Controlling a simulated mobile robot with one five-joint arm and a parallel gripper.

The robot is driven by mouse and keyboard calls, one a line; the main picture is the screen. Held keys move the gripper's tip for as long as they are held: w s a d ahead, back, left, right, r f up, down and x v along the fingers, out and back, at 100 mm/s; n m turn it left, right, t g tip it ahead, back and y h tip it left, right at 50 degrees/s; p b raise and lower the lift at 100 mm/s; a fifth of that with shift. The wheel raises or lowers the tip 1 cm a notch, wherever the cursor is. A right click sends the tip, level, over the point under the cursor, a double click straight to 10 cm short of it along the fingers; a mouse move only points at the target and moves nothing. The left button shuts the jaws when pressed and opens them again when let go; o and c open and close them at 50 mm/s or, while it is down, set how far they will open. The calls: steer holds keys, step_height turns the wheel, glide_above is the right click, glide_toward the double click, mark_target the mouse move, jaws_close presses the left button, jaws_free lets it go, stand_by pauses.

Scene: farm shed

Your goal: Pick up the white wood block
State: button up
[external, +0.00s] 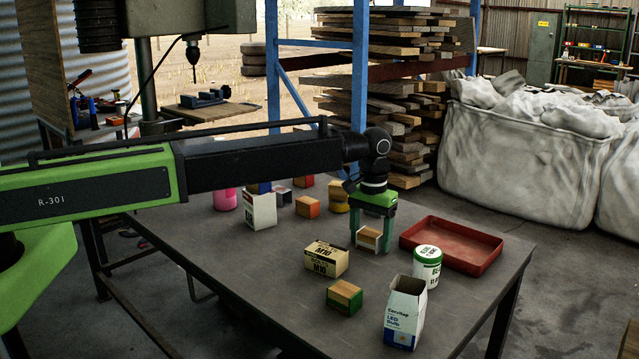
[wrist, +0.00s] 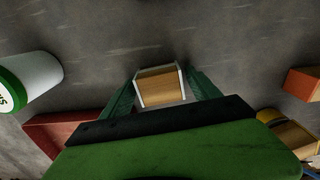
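The white wood block (external: 370,238) has a wood-coloured face and white sides. It appears to sit on the dark table top (external: 290,255), left of the red tray. My gripper (external: 370,243) points down with its two green fingers on either side of the block. In the wrist view the block (wrist: 159,87) lies between the fingertips of my gripper (wrist: 160,77). A narrow gap shows on the right side of the block, and the left finger is very close to it. The fingers look open around it. The lower faces of the block are partly hidden.
A red tray (external: 455,245) is to the right. A green-and-white can (external: 427,268) and an LED bulb box (external: 404,312) stand in front. An M10 box (external: 326,259) and a green-and-wood block (external: 344,297) are to the left and front. Several containers stand behind.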

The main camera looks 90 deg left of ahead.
mark_target(370, 234)
steer(key=c, duration=1.2)
steer(key=r+p, duration=0.3)
steer(key=d+r+p, duration=0.1)
steer(key=r+p, duration=0.1)
steer(key=shift+s+r, duration=0.15)
steer(key=d+r+p, duration=0.2)
steer(key=d, duration=0.1)
steer(key=s+d+r+p, duration=0.1)
steer(key=d+p, duration=0.1)
steer(key=d, duration=0.2)
steer(key=d+r+p, duration=0.2)
steer(key=d, duration=0.1)
steer(key=shift+s+d+r, duration=0.3)
steer(key=shift+s+r, duration=0.05)
